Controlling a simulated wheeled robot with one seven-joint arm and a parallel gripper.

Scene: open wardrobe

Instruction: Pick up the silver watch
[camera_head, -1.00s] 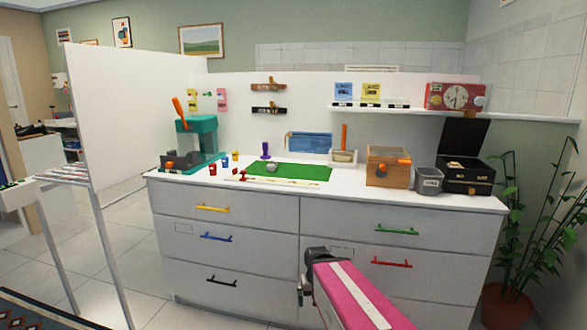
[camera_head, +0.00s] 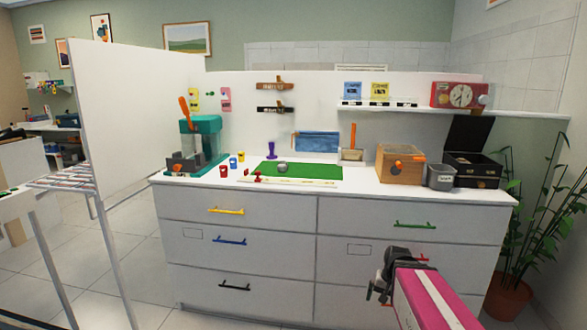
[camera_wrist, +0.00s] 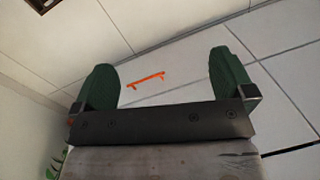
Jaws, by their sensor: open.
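I cannot make out a silver watch for certain in either view. A small grey object (camera_head: 282,168) lies on the green mat (camera_head: 310,171) on the white counter. It is too small to tell what it is. My gripper (camera_head: 376,287) is low in front of the right-hand drawers, well below the counter top and apart from the mat. In the wrist view, its two green fingers (camera_wrist: 166,82) are wide apart with nothing held between them. An orange-red bar handle (camera_wrist: 147,79) shows beyond them.
A teal machine (camera_head: 200,143) stands left on the counter. A wooden box (camera_head: 399,165), a grey bin (camera_head: 440,176) and an open black box (camera_head: 474,170) stand right. A red clock radio (camera_head: 459,95) is on the shelf. A plant (camera_head: 508,298) stands at right; a white partition (camera_head: 125,120) at left.

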